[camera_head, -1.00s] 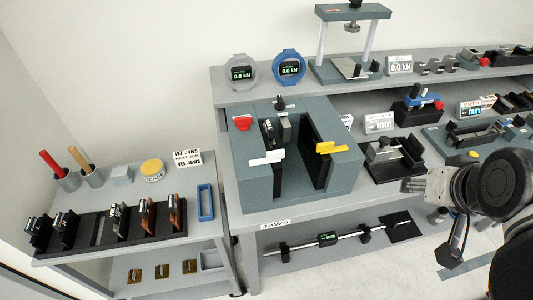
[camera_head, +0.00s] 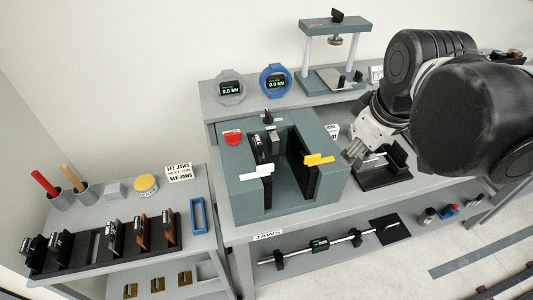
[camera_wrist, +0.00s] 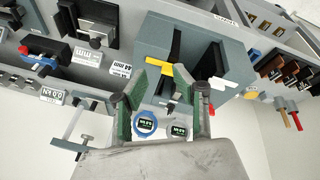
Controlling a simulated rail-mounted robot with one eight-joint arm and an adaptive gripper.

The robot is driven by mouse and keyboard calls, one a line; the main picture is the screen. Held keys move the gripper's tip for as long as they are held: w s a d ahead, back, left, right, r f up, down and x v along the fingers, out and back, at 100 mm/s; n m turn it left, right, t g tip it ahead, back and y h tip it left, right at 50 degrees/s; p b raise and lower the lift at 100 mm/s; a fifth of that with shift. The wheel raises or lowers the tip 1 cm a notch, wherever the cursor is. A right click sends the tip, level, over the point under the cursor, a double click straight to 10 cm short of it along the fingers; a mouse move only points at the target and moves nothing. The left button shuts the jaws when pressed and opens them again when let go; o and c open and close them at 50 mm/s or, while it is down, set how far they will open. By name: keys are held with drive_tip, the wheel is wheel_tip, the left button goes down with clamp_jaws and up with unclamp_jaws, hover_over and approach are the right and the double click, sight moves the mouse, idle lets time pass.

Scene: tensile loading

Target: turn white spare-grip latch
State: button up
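The white latch (camera_head: 256,173) is a flat handle on the left front of the grey-blue grip block (camera_head: 240,200); it also shows in the wrist view (camera_wrist: 223,84). A yellow latch (camera_head: 318,160) sits on the block's right part, and in the wrist view (camera_wrist: 160,66) it lies just beyond my fingertips. My gripper (camera_head: 352,152) hangs to the right of the block, apart from the white latch. In the wrist view my gripper (camera_wrist: 160,80) has its green-padded fingers spread with nothing between them.
A red button (camera_head: 233,138) and a black knob (camera_head: 268,117) are on the block. Two round gauges (camera_head: 274,80) and a press frame (camera_head: 335,50) stand on the shelf behind. A black fixture (camera_head: 385,172) is right of the block. A lower table (camera_head: 140,185) with a jaw rack stands left.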

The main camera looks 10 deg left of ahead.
drive_tip(key=w+a+r+n+g+p, duration=0.1)
drive_tip(key=a+n, duration=0.3)
drive_tip(key=a, duration=0.2)
drive_tip(key=w+a+r+n+g+p, duration=0.1)
drive_tip(key=w+a+r+n, duration=0.1)
drive_tip(key=a+n, duration=0.25)
drive_tip(key=n+g+h+p, duration=0.1)
drive_tip(key=n+g+p, duration=0.1)
drive_tip(key=n, duration=0.3)
approach(265, 165)
drive_tip(key=shift+m, duration=0.25)
wheel_tip(265, 165, down, 10)
drive_tip(key=shift+s+r, duration=0.1)
drive_tip(key=shift+s, duration=0.05)
clamp_jaws()
